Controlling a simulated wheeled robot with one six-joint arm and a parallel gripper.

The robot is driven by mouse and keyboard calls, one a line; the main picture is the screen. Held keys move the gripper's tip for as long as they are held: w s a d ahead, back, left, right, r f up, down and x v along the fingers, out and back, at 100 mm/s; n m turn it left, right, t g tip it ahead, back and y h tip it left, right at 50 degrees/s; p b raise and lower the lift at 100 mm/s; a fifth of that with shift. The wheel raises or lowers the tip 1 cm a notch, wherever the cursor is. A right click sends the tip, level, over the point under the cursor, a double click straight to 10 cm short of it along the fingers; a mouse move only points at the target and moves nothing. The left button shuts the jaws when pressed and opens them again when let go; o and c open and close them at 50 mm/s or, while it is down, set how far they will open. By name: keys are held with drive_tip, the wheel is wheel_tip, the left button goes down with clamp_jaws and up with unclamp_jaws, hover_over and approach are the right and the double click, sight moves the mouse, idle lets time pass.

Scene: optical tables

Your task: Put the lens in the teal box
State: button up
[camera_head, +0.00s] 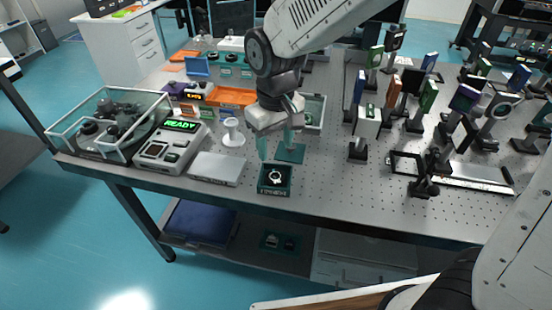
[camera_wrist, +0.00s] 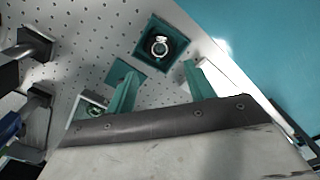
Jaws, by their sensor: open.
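The teal box (camera_head: 274,186) is a small, open, dark teal square box near the table's front edge; it also shows in the wrist view (camera_wrist: 179,34). A round piece with a bright silver rim, which looks like the lens (camera_head: 275,176), lies inside it; it also shows in the wrist view (camera_wrist: 160,46). My gripper (camera_head: 277,147) is open with nothing seen between its teal fingers. It hangs above the table, just behind the box. In the wrist view the fingertips (camera_wrist: 159,68) point toward the box, apart from it and from the lens.
A flat teal square (camera_head: 291,153) lies behind the box. A grey plate (camera_head: 216,168), a device reading READY (camera_head: 171,146) and a clear case (camera_head: 107,124) stand left. Several post-mounted optics and a rail (camera_head: 470,179) fill the right. Bare perforated table lies right of the box.

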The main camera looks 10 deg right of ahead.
drive_tip(key=shift+r, duration=1.15)
drive_tip(key=s+d+r+m, duration=0.2)
drive_tip(key=s+d+r, duration=0.2)
drive_tip(key=d, duration=0.3)
drive_tip(key=s+d+r+m, duration=0.1)
drive_tip(key=s+d+r, duration=0.3)
drive_tip(key=d, duration=0.2)
drive_tip(key=s+d+m+t, duration=0.1)
drive_tip(key=s+d+m, duration=0.2)
drive_tip(key=s+d, duration=0.5)
drive_tip(key=s, duration=0.3)
drive_tip(key=shift+s+r, duration=0.3)
drive_tip(key=shift+r, duration=0.1)
